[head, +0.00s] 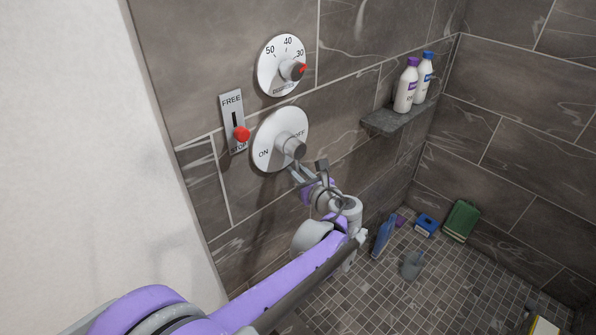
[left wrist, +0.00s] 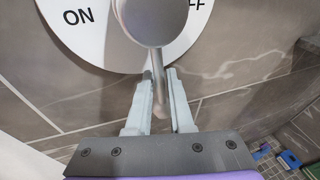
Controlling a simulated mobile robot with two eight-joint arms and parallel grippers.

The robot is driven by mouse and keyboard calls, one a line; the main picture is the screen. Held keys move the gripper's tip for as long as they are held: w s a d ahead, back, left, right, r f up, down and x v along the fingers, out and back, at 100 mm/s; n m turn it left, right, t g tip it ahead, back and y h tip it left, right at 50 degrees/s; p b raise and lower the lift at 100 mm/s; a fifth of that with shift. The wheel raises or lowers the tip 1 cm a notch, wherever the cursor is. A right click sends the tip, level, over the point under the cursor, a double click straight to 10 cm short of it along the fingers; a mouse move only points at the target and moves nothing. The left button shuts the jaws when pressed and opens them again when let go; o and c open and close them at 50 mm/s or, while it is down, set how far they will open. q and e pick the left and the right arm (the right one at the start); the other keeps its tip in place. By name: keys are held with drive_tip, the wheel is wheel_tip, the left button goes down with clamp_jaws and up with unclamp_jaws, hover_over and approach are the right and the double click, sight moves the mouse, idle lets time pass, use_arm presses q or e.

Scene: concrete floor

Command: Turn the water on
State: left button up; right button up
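A round white ON/OFF plate (head: 268,140) is on the tiled wall, with ON at its lower left and OFF at its upper right. A grey knob (head: 294,150) stands out from its middle. In the left wrist view the knob's thin lever (left wrist: 160,98) points down, between the two fingers of my left gripper (left wrist: 161,76). In the head view my left gripper (head: 304,172) is just below the knob. The fingers are close around the lever; I cannot tell whether they press on it. My right gripper is not in view.
Above is a temperature dial (head: 281,65); to the left is a FREE/STOP slider with a red knob (head: 242,134). A corner shelf (head: 398,122) holds two bottles (head: 407,85). A grey cup (head: 411,265), a blue item (head: 384,236) and a green item (head: 461,221) are on the mosaic floor.

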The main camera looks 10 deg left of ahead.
use_arm(q)
drive_tip(key=shift+o, duration=1.4)
drive_tip(key=v, duration=1)
drive_tip(key=shift+s+d+b, duration=0.3)
drive_tip(key=shift+b, duration=0.05)
drive_tip(key=shift+a+r, duration=0.1)
